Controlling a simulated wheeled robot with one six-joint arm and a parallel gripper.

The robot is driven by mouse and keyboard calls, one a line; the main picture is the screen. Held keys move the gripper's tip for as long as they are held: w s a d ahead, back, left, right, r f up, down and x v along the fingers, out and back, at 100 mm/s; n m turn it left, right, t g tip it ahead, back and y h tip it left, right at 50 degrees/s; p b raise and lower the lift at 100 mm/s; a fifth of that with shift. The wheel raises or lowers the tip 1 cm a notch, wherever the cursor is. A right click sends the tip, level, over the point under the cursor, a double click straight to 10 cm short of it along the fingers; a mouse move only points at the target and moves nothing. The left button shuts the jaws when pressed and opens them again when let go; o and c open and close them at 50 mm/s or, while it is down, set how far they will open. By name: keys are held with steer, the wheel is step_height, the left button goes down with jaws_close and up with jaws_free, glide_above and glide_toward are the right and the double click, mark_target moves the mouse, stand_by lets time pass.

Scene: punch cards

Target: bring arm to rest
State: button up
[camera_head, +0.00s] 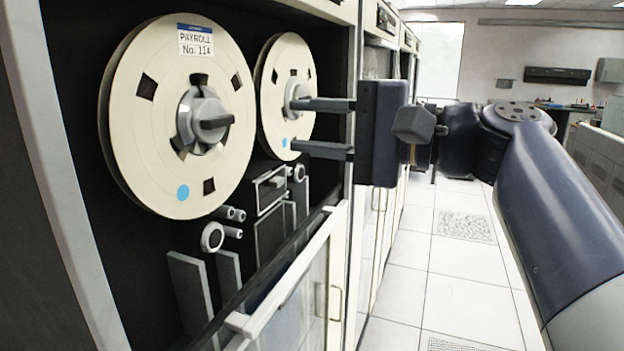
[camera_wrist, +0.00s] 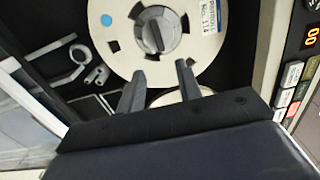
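My gripper (camera_head: 322,128) is in front of the tape cabinet, level with the smaller right-hand reel (camera_head: 284,70). Its two fingers point left toward the cabinet and are spread apart, with nothing seen between them. In the head view the fingertips overlap the edge of that reel; I cannot tell whether they touch it. In the wrist view the open fingers (camera_wrist: 158,90) point at the reels. My arm (camera_head: 560,200) reaches in from the right of the head view.
A large cream reel (camera_head: 150,110) labelled PAYROLL No. 114 is mounted on the left hub. The cabinet's glass door panel (camera_head: 300,300) is below. A row of cabinets runs back. The tiled floor (camera_head: 440,290) to the right is clear. A panel with lit buttons (camera_wrist: 297,90) is at the right in the wrist view.

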mark_target(230, 120)
steer(key=p+x, duration=0.2)
steer(key=x, duration=0.8)
steer(key=shift+a+r, duration=0.1)
steer(key=shift+a, duration=0.25)
steer(key=shift+d+n, duration=0.15)
steer(key=shift+n, duration=0.35)
steer(key=shift+n+b, duration=0.3)
steer(key=shift+n, duration=0.1)
steer(key=n, duration=0.3)
steer(key=n+b, duration=0.1)
steer(key=shift+s+r, duration=0.1)
steer(key=shift+r, duration=0.2)
steer(key=shift+n, duration=0.3)
steer(key=shift+d, duration=0.15)
